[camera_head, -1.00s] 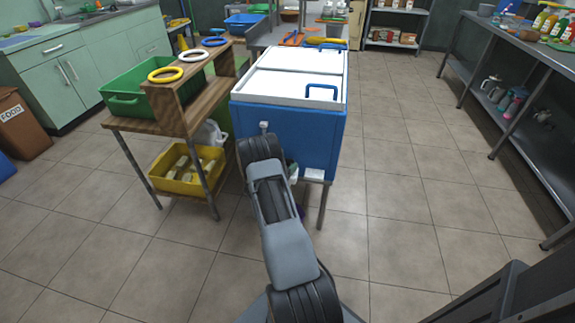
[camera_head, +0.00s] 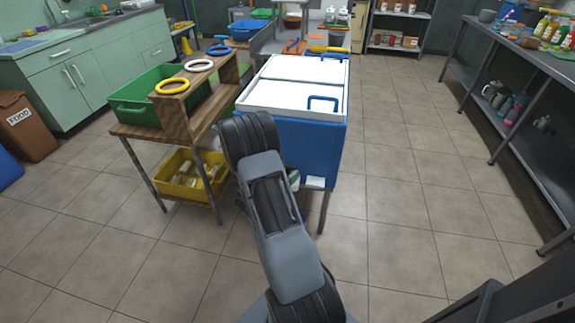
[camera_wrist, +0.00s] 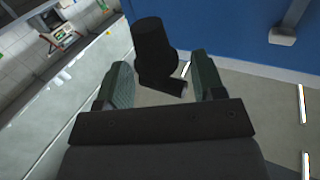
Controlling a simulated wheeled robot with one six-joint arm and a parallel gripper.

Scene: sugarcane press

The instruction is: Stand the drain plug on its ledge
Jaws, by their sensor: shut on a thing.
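My gripper (camera_wrist: 164,78) is shut on the drain plug (camera_wrist: 153,45), a black, round, tapered piece with a flat black tab at its lower end. The tab lies between the two green-grey fingers and the round body points away from my wrist. In the head view my arm hides both gripper and plug. The blue cooler box (camera_head: 318,150) stands ahead with a white lid; its blue wall (camera_wrist: 235,30) is beyond the plug in the wrist view. A grey spout (camera_wrist: 290,22) sticks out of that wall, right of the plug. I cannot clearly make out the ledge.
A wooden stand (camera_head: 150,131) with rings and a green bin (camera_head: 143,98) is left of the cooler; a yellow crate (camera_head: 185,180) sits on its lower shelf. White pieces (camera_head: 314,182) show under the cooler's front edge. Tiled floor is clear to the right.

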